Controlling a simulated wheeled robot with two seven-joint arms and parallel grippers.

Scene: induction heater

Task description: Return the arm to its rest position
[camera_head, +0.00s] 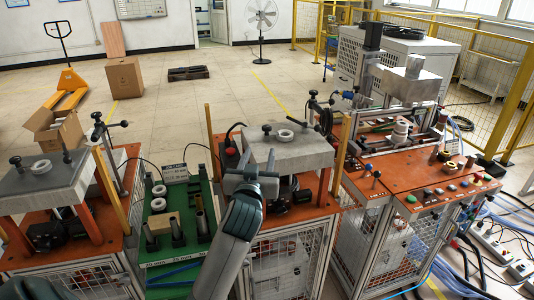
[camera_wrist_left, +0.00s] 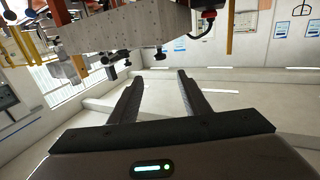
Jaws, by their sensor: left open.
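My left arm (camera_head: 232,235) reaches up from the bottom of the head view. My left gripper (camera_head: 259,162) is in front of the middle heater station's grey block (camera_head: 305,155), overlapping its near left edge in the picture. In the left wrist view, the left gripper (camera_wrist_left: 158,82) has its two dark fingers spread, with nothing between them. That view is tilted and shows a grey block (camera_wrist_left: 125,28) beyond the fingers; I cannot tell whether they touch it. A white ring (camera_head: 285,135) lies on the middle block. My right gripper is not in view.
A left station (camera_head: 45,180) and a right station (camera_head: 415,165) with buttons flank the middle one. A green tray (camera_head: 181,258) with rings and posts lies just left of my arm. Posts and cables stand close around the middle station. The floor behind is largely open.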

